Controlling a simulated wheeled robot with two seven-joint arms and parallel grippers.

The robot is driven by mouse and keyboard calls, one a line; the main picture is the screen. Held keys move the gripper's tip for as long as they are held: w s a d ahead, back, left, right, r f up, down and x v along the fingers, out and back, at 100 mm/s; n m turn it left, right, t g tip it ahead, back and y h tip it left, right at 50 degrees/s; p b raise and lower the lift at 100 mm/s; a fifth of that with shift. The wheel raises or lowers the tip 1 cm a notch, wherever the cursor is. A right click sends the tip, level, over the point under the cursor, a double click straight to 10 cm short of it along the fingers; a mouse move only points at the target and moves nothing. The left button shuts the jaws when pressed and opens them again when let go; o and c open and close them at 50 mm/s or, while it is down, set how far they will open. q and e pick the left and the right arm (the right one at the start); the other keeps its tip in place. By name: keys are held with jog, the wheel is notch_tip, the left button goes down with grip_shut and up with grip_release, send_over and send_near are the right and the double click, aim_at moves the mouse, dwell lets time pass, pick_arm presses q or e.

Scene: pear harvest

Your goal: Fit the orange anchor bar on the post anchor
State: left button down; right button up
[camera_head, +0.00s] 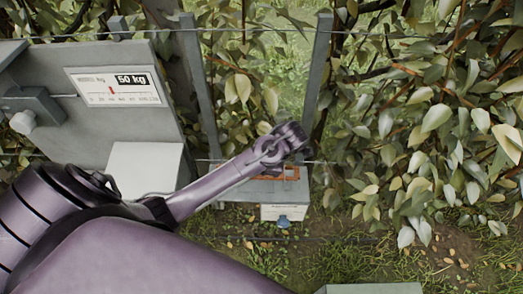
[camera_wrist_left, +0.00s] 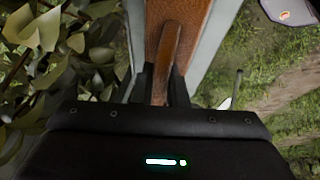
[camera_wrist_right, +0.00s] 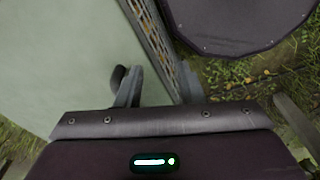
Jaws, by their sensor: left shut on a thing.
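The orange anchor bar (camera_wrist_left: 172,40) fills the top middle of the left wrist view, with a narrow raised grip. My left gripper (camera_wrist_left: 160,88) is shut on this grip. Grey metal sides (camera_wrist_left: 205,50) flank the bar; I cannot tell whether the bar touches or is seated in them. In the head view, my left gripper (camera_head: 292,138) is in front of the wire between the grey posts, and orange edges (camera_head: 268,172) show below it over a grey ledge. My right gripper (camera_wrist_right: 160,95) is open and empty in the right wrist view.
A small white box (camera_head: 284,212) with a blue part sits below the ledge. Leafy branches (camera_head: 420,130) crowd the right. In the right wrist view, a perforated strip (camera_wrist_right: 150,30) edges a pale green panel.

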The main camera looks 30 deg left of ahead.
pick_arm(q)
jog(key=shift+f, duration=0.15)
dwell(0.4)
jog(key=shift+f+b, duration=0.55)
jog(key=shift+f, duration=0.35)
jog(key=shift+p, duration=0.3)
dwell(0.4)
jog(key=shift+f+b, duration=0.65)
jog(key=shift+f, duration=0.55)
dwell(1.2)
jog(key=c, duration=1.4)
grip_release()
jog(key=shift+o, duration=0.2)
